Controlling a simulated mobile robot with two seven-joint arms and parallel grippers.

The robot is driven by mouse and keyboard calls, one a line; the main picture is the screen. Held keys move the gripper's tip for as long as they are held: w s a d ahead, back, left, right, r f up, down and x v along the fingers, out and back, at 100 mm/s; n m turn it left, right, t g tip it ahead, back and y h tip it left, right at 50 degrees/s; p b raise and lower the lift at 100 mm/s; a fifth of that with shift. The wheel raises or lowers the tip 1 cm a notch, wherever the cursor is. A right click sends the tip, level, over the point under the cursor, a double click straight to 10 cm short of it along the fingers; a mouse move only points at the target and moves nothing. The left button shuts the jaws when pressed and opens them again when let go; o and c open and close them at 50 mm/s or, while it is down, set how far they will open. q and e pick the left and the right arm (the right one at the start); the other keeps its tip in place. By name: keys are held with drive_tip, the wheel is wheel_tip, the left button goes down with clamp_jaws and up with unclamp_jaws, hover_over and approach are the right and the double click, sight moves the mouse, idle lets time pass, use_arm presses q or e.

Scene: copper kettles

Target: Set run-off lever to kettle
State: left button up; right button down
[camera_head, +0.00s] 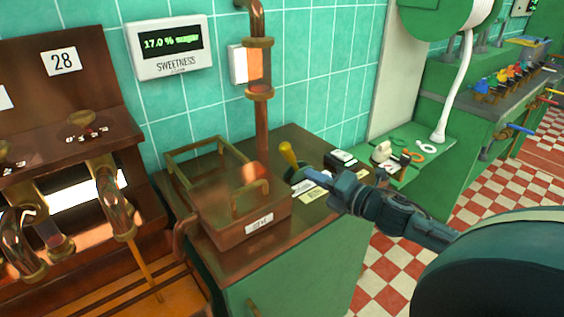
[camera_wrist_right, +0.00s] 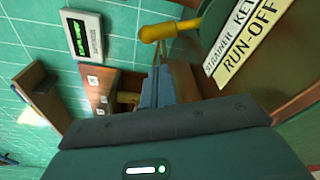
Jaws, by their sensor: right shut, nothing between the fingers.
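The run-off lever has a yellow handle (camera_head: 287,153) and stands tilted on the brown bench top in the head view. In the right wrist view its yellow handle (camera_wrist_right: 160,32) lies just beyond the fingers. My right gripper (camera_head: 305,174) is shut and empty, close beside the lever's lower part; I cannot tell whether they touch. Its narrow blue fingers (camera_wrist_right: 157,86) are together in the wrist view. A pale plate (camera_wrist_right: 251,40) reading "RUN-OFF" lies beside the lever, with another label partly readable. My left gripper is out of view.
A sweetness display (camera_head: 170,50) reads 17.0 %. Small items (camera_head: 385,153) lie on the green counter to the right.

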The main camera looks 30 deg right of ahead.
sight(292, 160)
drive_tip(key=shift+w, duration=0.1)
drive_tip(key=shift+w+a, duration=0.15)
drive_tip(key=shift+w, duration=0.45)
drive_tip(key=shift+p+x, duration=0.35)
drive_tip(key=shift+x, duration=3.95)
